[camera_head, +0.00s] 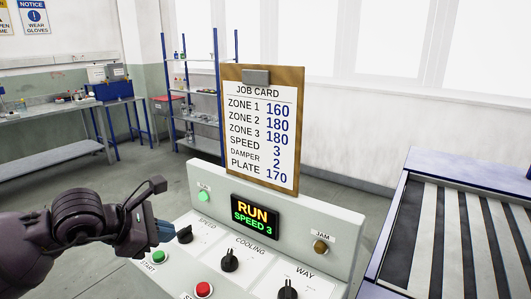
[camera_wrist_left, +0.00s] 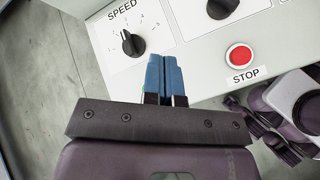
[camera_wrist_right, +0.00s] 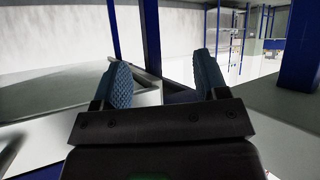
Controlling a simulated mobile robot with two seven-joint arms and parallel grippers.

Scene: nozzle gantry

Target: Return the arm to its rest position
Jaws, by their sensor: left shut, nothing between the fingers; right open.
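My left arm comes in from the left in the head view. Its gripper (camera_head: 164,231) is just left of the control panel (camera_head: 205,178), by the speed knob (camera_head: 184,234) and the green start button (camera_head: 159,257). In the left wrist view, the blue fingers (camera_wrist_left: 164,78) are shut together with nothing between them, over the panel between the speed knob (camera_wrist_left: 131,43) and the red stop button (camera_wrist_left: 239,55). I cannot tell whether they touch the panel. My right gripper (camera_wrist_right: 165,80) is open and empty in its wrist view; it is outside the head view.
The display (camera_head: 255,216) reads RUN, SPEED 3. A job card (camera_head: 262,133) stands behind the panel. A cooling knob (camera_head: 229,260) and a way knob (camera_head: 288,289) are on the panel. A slatted conveyor (camera_head: 403,190) is at right. A workbench (camera_head: 60,115) and shelves (camera_head: 200,90) stand behind.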

